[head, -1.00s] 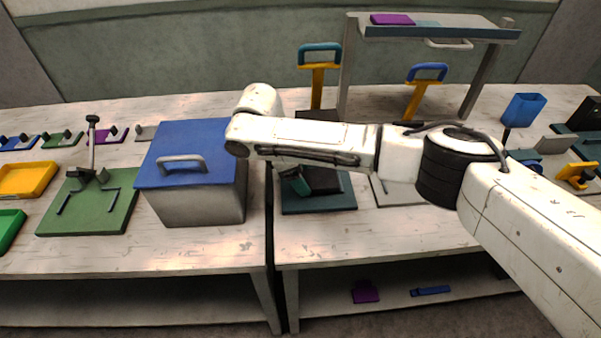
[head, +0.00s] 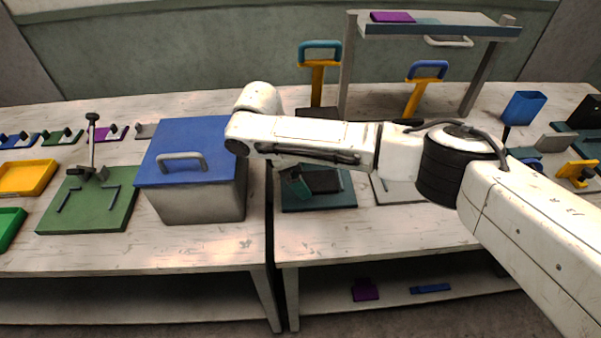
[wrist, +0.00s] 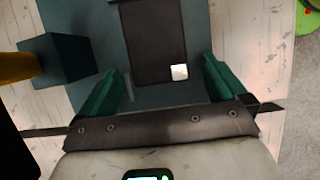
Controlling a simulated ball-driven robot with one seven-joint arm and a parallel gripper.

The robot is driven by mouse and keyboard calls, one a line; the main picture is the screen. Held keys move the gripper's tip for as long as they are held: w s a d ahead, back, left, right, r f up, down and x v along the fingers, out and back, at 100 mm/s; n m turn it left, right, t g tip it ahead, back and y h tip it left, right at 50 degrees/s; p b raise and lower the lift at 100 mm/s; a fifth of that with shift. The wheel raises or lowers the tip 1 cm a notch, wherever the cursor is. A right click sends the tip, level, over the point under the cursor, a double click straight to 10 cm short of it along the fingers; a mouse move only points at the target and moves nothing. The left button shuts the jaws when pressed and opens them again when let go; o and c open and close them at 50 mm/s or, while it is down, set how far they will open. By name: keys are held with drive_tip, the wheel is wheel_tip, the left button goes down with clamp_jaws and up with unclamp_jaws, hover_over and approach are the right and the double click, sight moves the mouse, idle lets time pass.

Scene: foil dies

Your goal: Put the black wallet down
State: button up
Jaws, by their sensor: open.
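The black wallet (wrist: 153,40) is a dark flat rectangle with a small white square near one corner. It lies on a teal board (wrist: 198,35). In the head view the wallet (head: 323,181) lies on the same board (head: 330,204), below my forearm. My gripper (wrist: 161,72) is open, with one teal finger on each side of the wallet's near end and a gap to both. In the head view one finger of my gripper (head: 298,186) shows at the wallet's left; the rest is hidden by the arm.
A blue-lidded box (head: 195,190) stands close at the left. Yellow posts with a teal handle (head: 320,48) and a blue handle (head: 428,68) rise behind. A raised shelf (head: 440,32) stands at the back. In the wrist view, a dark teal block (wrist: 62,60) sits left of the fingers.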

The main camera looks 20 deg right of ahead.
drive_tip(key=v, duration=1.2)
drive_tip(key=shift+w+d, duration=0.1)
